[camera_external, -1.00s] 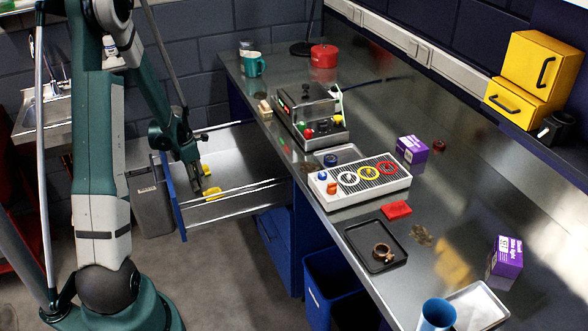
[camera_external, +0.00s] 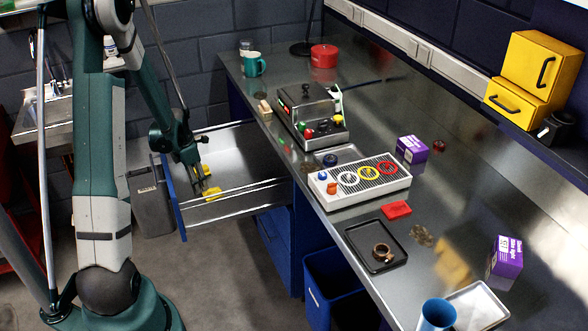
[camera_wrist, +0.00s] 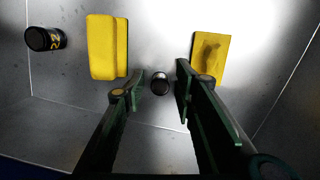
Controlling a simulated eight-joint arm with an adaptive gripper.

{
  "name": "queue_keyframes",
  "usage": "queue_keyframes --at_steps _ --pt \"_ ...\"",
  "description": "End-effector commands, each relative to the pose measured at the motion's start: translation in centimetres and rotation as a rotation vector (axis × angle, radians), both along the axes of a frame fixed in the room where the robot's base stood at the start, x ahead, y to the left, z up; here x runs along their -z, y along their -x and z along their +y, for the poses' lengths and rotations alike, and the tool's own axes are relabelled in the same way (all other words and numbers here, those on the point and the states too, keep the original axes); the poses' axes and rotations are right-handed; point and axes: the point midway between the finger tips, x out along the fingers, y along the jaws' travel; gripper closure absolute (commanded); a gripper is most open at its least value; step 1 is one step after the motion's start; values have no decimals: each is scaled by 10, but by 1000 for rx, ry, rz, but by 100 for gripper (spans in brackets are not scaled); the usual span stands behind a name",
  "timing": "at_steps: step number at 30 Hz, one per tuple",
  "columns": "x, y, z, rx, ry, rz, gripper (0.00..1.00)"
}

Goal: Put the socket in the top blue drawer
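The top blue drawer (camera_external: 173,203) is pulled out at the left of the bench, with a blue front and a grey metal inside. My gripper (camera_external: 203,187) is inside or just over it. In the wrist view my gripper (camera_wrist: 160,88) is open. A small dark round piece (camera_wrist: 160,83), seemingly the socket, shows between the fingertips with a gap on both sides. It appears to rest on the drawer floor. A black cylinder with yellow marking (camera_wrist: 45,38) lies farther left in the drawer. The small dark piece cannot be made out in the external view.
Two yellow pieces lie in the drawer, a block (camera_wrist: 104,47) left of the fingers and a knobbed plate (camera_wrist: 209,53) close to the right finger. The drawer walls enclose this area. The bench carries a black tray (camera_external: 376,262), a white ring board (camera_external: 358,200) and a teal mug (camera_external: 252,64).

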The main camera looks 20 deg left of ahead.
Motion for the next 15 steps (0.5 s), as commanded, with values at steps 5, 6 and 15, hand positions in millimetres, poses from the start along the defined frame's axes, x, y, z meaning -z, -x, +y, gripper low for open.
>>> queue_keyframes --at_steps 5,6,15 --pt "-3 0 0 0 0 0 72" --pt "-4 0 0 0 0 0 72" --pt "-31 3 1 0 0 0 72"
